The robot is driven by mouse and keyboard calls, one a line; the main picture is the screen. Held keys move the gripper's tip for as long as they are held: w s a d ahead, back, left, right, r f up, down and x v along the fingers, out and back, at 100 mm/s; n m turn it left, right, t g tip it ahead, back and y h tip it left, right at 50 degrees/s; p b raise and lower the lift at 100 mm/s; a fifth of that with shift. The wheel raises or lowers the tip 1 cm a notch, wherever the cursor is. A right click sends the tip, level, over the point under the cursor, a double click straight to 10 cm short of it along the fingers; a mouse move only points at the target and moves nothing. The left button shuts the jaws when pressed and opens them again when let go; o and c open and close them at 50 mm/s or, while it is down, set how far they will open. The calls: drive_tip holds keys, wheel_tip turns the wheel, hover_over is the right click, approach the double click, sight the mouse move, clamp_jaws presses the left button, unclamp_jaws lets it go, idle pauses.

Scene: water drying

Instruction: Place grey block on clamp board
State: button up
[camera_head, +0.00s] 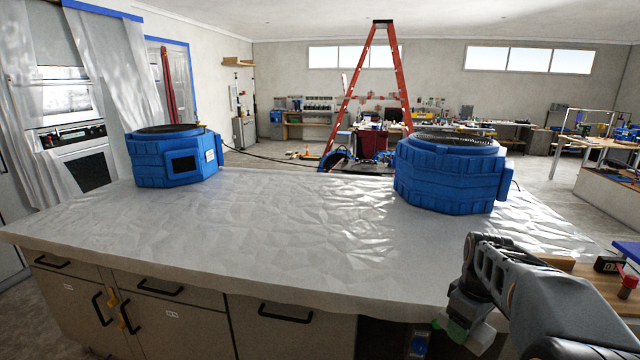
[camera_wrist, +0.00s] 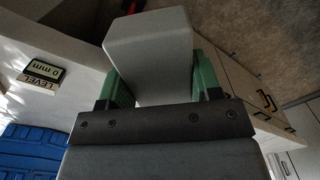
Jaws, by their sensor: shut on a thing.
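A grey block (camera_wrist: 150,55) sits between the two green fingers of my gripper (camera_wrist: 155,85) in the wrist view. My gripper is shut on it, and the block sticks out beyond the fingertips. In the head view my gripper (camera_head: 468,332) is at the lower right, in front of the counter's front edge, with the pale block (camera_head: 483,339) partly showing at its fingers. A wooden board (camera_head: 562,280) lies at the counter's right end, partly hidden behind my arm. I cannot tell for sure that it is the clamp board. The block is apart from it.
A level gauge (camera_head: 608,264) and a red-and-black tool (camera_head: 628,284) are by the board; the gauge also shows in the wrist view (camera_wrist: 42,78). Two blue drying machines (camera_head: 175,160) (camera_head: 448,175) stand on the sheet-covered counter (camera_head: 250,235), whose middle is clear. Cabinet drawers are below.

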sight(446, 329)
drive_tip(key=w+a+f+m, duration=0.2)
drive_tip(key=w+f+m, duration=0.15)
drive_tip(key=f, duration=0.35)
drive_tip(key=w+a+f+m, duration=0.3)
drive_tip(key=f+m, duration=0.1)
drive_tip(key=f, duration=0.4)
drive_tip(key=s+a+f, duration=0.1)
drive_tip(key=a+f, duration=0.3)
drive_tip(key=f, duration=0.2)
drive_tip(key=s+a+f+n, duration=0.1)
drive_tip(key=s+a+f, duration=0.1)
drive_tip(key=a+f, duration=0.2)
wheel_tip(446, 329, down, 3)
drive_tip(key=shift+a+r, duration=0.1)
drive_tip(key=shift+a, duration=0.15)
drive_tip(key=shift+s, duration=0.2)
